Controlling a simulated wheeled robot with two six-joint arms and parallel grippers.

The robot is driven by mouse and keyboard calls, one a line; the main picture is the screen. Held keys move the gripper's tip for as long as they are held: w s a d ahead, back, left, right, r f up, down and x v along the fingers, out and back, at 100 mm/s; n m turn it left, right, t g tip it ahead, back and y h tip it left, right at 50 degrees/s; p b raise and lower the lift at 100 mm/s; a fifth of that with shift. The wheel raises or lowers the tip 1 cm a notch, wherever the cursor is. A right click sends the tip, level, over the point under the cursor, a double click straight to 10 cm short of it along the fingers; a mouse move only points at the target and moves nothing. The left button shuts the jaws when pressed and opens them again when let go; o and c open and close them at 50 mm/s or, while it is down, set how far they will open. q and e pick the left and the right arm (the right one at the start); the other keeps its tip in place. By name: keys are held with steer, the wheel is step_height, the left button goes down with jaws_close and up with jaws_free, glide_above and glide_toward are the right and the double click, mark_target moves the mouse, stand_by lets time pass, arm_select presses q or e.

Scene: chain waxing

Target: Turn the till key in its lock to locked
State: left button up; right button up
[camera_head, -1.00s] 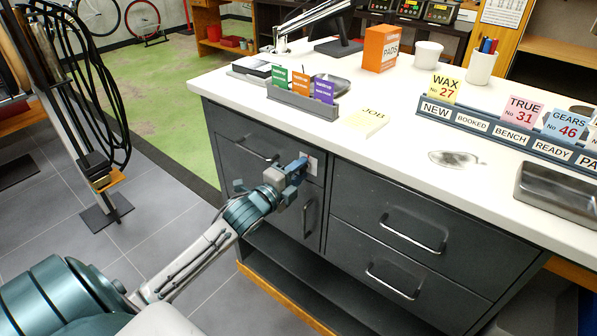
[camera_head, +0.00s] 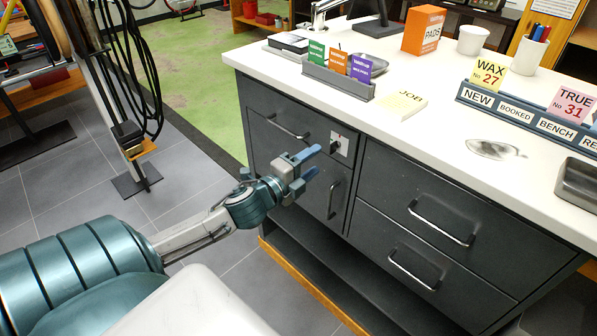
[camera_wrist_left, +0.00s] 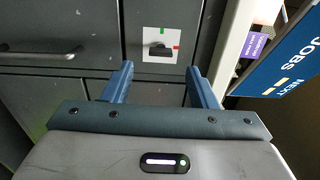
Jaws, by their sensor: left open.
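The lock plate (camera_head: 344,142) is a small white square on the dark cabinet front, right of the upper left drawer's handle. The dark till key (camera_head: 335,144) sits in it. In the wrist view the plate (camera_wrist_left: 151,34) carries a green mark at its upper right and a red mark at its right edge. There the key (camera_wrist_left: 160,50) lies sideways, its right end near the red mark. My left gripper (camera_head: 315,161) is open and empty, in front of the cabinet and apart from the key. In the wrist view its fingertips (camera_wrist_left: 160,70) stand below the plate, spread to either side.
Drawer handles stick out nearby: one left of the lock (camera_head: 288,127) and an upright one below it (camera_head: 335,199). The white counter top (camera_head: 440,130) overhangs above, with a card holder (camera_head: 338,81) on it.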

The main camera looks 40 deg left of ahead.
arm_select(q)
steer(key=shift+s+a, duration=0.15)
steer(key=shift+s, duration=1.9)
arm_select(e)
steer(key=shift+a+f, duration=0.2)
steer(key=shift+a, duration=0.15)
steer(key=shift+d, duration=0.15)
